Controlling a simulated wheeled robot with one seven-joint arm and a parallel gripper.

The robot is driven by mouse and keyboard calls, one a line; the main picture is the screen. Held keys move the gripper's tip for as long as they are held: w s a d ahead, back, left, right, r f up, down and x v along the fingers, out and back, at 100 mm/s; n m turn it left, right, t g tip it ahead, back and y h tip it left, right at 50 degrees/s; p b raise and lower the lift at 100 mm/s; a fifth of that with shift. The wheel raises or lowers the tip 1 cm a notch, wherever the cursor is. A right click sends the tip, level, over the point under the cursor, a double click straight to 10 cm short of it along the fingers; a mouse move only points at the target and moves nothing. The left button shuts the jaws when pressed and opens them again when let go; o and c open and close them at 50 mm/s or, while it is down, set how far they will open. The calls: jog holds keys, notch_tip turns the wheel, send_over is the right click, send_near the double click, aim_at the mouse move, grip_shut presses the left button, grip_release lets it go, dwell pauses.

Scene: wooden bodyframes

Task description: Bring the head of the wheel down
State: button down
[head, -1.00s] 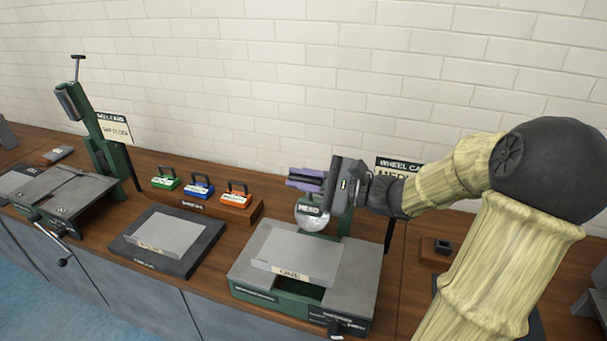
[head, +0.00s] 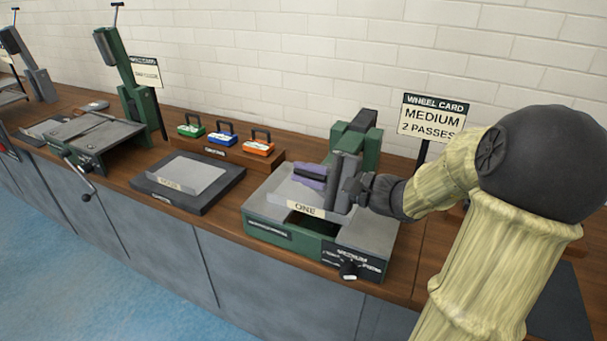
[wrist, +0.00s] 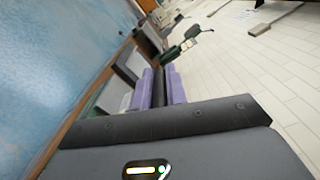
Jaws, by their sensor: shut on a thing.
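The wheel machine has a green base (head: 285,238) and a green column with a dark top (head: 357,142) at its back. A grey plate marked ONE (head: 285,192) lies on the base. My gripper (head: 310,176) is low over this plate, in front of the column. Its purple fingers are shut on a dark part of the wheel's head, mostly hidden by the gripper. The round face marked HEAD is not visible now. In the wrist view the purple fingers (wrist: 161,88) are close together with a dark strip between them. I cannot tell whether the head touches the plate.
A wheel card (head: 431,117) reading MEDIUM, 2 PASSES stands behind at right. Green, blue and orange handled blocks sit on a wooden rack (head: 228,153). A dark tray (head: 210,200) with a grey plate is to the left. Another green machine (head: 133,85) stands farther left.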

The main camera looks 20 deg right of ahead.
jog(key=shift+s+f+b, duration=0.2)
jog(key=shift+f+b, duration=0.3)
jog(key=shift+f, duration=0.25)
jog(key=shift+f, duration=0.2)
jog(key=c, duration=1.4)
grip_release()
jog(key=shift+c, duration=0.2)
jog(key=shift+r, duration=0.15)
jog(key=shift+s+d, duration=0.1)
jog(key=p+v, duration=0.1)
jog(key=v, duration=1.6)
jog(key=shift+r, duration=0.1)
